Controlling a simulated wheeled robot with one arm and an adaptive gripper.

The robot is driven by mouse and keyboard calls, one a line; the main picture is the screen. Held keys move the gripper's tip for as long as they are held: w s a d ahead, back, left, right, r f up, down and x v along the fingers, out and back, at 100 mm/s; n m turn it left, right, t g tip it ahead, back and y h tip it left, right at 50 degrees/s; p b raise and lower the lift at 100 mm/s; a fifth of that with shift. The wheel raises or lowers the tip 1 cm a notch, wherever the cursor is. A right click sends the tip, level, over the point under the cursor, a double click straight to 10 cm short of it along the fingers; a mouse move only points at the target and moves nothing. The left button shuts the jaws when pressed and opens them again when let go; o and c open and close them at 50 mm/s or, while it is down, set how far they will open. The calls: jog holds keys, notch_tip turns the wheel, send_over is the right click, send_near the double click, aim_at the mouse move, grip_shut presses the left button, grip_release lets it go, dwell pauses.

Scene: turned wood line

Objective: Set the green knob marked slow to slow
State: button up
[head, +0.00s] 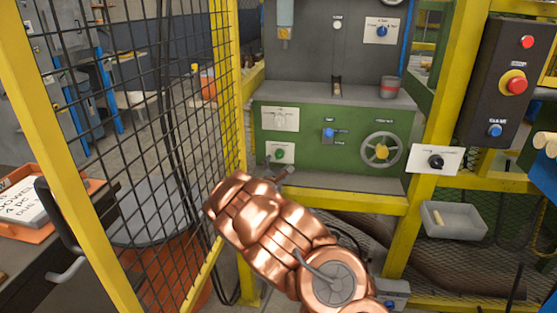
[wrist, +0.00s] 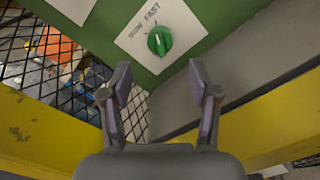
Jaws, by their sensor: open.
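The green knob (wrist: 160,41) sits on a white plate (wrist: 181,22) lettered SLOW and FAST in the wrist view. Its ridge runs roughly up and down in that picture and its upper end seems nearer FAST than SLOW, but the mark is small. In the head view the knob (head: 279,153) is low on the left of the green machine front (head: 345,165). My gripper (wrist: 158,82) is open and empty, its fingers apart and short of the knob, which lies beyond the gap between the tips. In the head view my gripper (head: 277,175) is just below the knob, partly hidden by my arm.
A yellow post and mesh fence (head: 190,130) stand close on the left. Above the knob is another white plate with a pale knob (head: 280,119). A blue switch (head: 328,134) and a handwheel (head: 381,150) are to the right. A yellow rail (wrist: 270,130) runs below the machine front.

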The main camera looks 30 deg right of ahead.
aim_at(279, 157)
jog(key=shift+x, duration=3.45)
jog(key=shift+r, duration=0.1)
jog(key=c, duration=1.1)
